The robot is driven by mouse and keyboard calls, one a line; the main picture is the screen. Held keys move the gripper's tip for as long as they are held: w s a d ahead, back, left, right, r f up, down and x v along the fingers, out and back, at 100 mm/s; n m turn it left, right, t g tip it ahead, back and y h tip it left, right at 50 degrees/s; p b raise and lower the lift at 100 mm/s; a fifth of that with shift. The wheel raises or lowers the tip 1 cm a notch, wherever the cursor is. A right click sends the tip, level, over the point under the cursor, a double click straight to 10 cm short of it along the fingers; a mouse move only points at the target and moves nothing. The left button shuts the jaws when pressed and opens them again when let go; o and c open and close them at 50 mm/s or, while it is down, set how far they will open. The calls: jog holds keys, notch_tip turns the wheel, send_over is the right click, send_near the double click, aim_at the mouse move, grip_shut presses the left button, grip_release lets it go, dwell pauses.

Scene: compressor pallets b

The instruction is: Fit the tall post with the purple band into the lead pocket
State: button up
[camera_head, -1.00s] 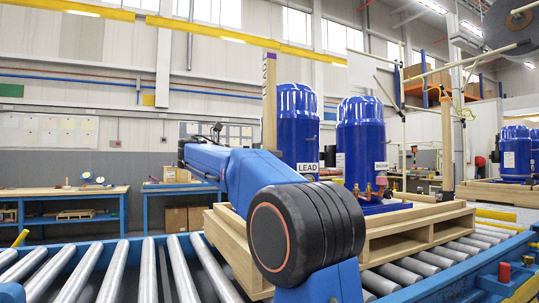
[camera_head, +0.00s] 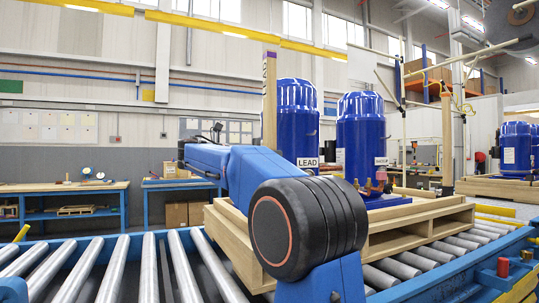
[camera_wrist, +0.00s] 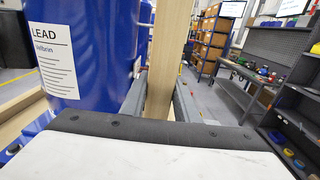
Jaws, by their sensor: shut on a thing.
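The tall wooden post (camera_head: 270,100) stands upright left of the blue LEAD compressor (camera_head: 298,110), with a purple band near its top. In the wrist view the post (camera_wrist: 167,60) is between the two jaws of my gripper (camera_wrist: 160,100), which is shut on it. The LEAD compressor (camera_wrist: 85,45) is just left of the post there. My arm hides the post's lower end and the lead pocket in the head view, and the lower end is also out of sight in the wrist view.
The wooden pallet (camera_head: 410,240) sits on the roller conveyor (camera_head: 60,275). A second blue compressor (camera_head: 361,130) stands right of the first, and another post (camera_head: 447,140) stands upright at the pallet's far right. Workbenches (camera_head: 75,187) are behind at left.

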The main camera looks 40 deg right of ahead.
jog(key=o, duration=1.2)
jog(key=shift+c, duration=0.2)
jog(key=v, duration=1.7)
jog(key=shift+a, duration=0.25)
jog(key=shift+f, duration=0.1)
